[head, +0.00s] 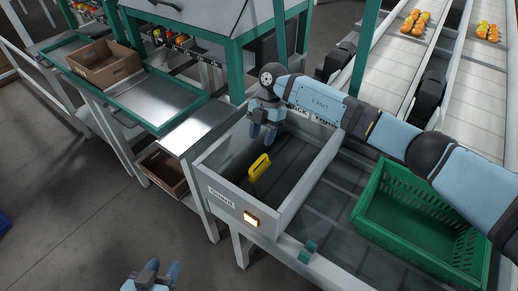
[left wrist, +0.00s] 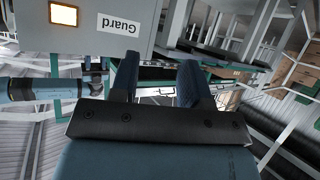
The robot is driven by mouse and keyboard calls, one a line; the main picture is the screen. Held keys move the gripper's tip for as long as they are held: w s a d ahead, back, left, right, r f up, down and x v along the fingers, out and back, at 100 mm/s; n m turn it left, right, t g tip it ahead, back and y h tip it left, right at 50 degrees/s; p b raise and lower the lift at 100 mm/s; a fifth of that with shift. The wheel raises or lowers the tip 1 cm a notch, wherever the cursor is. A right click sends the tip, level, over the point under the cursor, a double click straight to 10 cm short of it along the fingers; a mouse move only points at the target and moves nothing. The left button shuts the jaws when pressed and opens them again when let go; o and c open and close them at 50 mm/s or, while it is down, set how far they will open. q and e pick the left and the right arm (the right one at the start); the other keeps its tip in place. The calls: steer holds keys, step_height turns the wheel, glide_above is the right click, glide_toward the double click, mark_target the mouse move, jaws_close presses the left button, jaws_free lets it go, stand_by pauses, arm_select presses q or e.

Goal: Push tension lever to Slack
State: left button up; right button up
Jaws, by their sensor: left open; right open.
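A yellow lever (head: 259,167) stands tilted inside a grey open-topped guard box (head: 225,196). My right gripper (head: 263,133) points down inside the box, just above and behind the lever, and appears apart from it. It is open and empty. Lettering on the box's back edge is mostly covered by my right arm, so I cannot read it all. My left gripper (head: 152,272) is open and empty at the bottom of the head view, well away from the box. In the left wrist view its fingers (left wrist: 158,85) are spread, with the "Guard" panel (left wrist: 145,30) upside down beyond.
A lit orange lamp (head: 251,219) is on the box's front. A green crate (head: 373,213) sits on the conveyor (head: 337,205) to the right. A brown carton (head: 78,71) stands on the green-framed table at left. The floor around my left gripper is clear.

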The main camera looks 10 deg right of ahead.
arm_select(q)
steer(key=shift+a+f, duration=0.15)
steer(key=shift+f, duration=0.05)
arm_select(e)
steer(key=v, duration=0.6)
